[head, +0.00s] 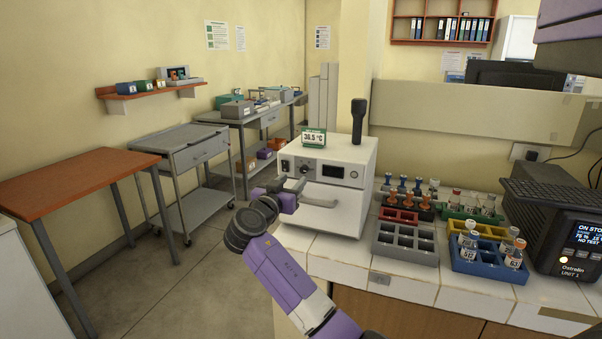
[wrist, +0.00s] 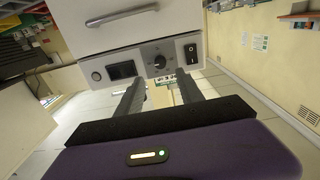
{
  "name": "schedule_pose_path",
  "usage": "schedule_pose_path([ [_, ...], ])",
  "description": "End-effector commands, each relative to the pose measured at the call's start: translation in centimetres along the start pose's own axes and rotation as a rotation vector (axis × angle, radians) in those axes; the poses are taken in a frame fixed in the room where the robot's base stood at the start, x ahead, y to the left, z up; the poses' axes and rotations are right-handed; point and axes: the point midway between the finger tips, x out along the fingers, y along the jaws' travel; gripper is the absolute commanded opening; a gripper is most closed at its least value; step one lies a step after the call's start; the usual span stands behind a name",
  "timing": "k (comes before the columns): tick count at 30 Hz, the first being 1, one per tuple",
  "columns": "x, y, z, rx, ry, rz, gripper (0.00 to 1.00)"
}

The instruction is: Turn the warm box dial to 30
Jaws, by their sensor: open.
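The warm box (head: 352,160) is a white cabinet on the white counter, with a dark panel and a handle below it. A small sign on top (head: 314,138) reads 38.5 °C. In the wrist view, the grey control panel (wrist: 138,76) appears upside down, with a round dark dial (wrist: 159,62) between a small display (wrist: 122,70) and a rocker switch (wrist: 191,53).
The box's handle (head: 320,200) sticks out near my gripper. A black device (head: 570,245) is farther right. Open floor (head: 190,265) lies to the left.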

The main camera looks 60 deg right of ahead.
Motion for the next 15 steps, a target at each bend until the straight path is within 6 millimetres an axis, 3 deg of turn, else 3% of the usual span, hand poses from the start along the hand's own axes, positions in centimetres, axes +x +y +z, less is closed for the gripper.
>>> schedule_pose_path([
  [5, 1.5, 0.1, -0.1, 0.017, -0.001, 0.003, 0.44],
  [15, 6.4, 0.0, -0.1, 0.014, -0.002, -0.001, 0.44],
])
